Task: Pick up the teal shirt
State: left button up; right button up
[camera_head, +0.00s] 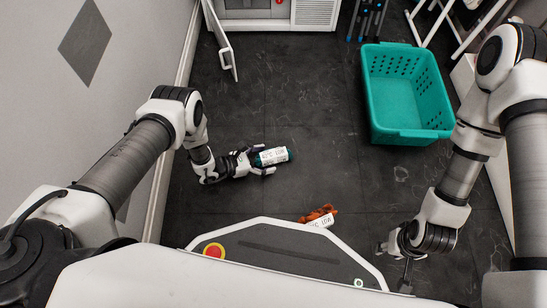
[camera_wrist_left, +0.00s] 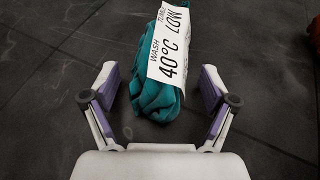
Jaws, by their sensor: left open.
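The teal shirt (camera_head: 289,154) lies bunched on the dark tiled floor, with a white care label wrapped over it. In the left wrist view the teal shirt (camera_wrist_left: 152,95) is straight ahead, and its label reads wash 40°C and low. My left gripper (camera_head: 261,161) is open at the shirt's left end. In the left wrist view my left gripper (camera_wrist_left: 158,72) has its fingers spread on both sides of the shirt's near end, with floor showing between. My right gripper (camera_head: 396,262) is low at the right, away from the shirt; its finger opening is unclear.
An orange-brown garment (camera_head: 316,214) with a white label lies beyond my base's front edge. A teal basket (camera_head: 413,136) stands at upper right and looks empty. A white machine with an open door (camera_head: 220,40) is at the top. A wall (camera_head: 95,90) bounds the left.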

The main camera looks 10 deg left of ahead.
aim_at(272, 154)
pick_arm(q)
jog(key=c, duration=1.3)
jog(key=shift+c, duration=0.2)
jog(key=shift+r, duration=0.1)
jog(key=shift+r+p, duration=0.55)
jog(key=r+p, duration=0.1)
jog(key=s+r+p, duration=0.1)
jog(key=r+p, duration=0.1)
jog(key=shift+d, duration=0.1)
jog(key=s+d+p, duration=0.1)
jog(key=s+p, duration=0.1)
jog(key=s, duration=0.2)
jog(key=s+d+p, duration=0.1)
jog(key=s+p, duration=0.1)
jog(key=s, duration=0.3)
jog(key=s+d+r+p, duration=0.1)
jog(key=s+p, duration=0.1)
jog(key=s, duration=0.2)
jog(key=shift+s, duration=0.2)
jog(key=shift+s+d+f, duration=0.1)
jog(key=shift+s+d, duration=0.05)
jog(key=shift+s, duration=0.45)
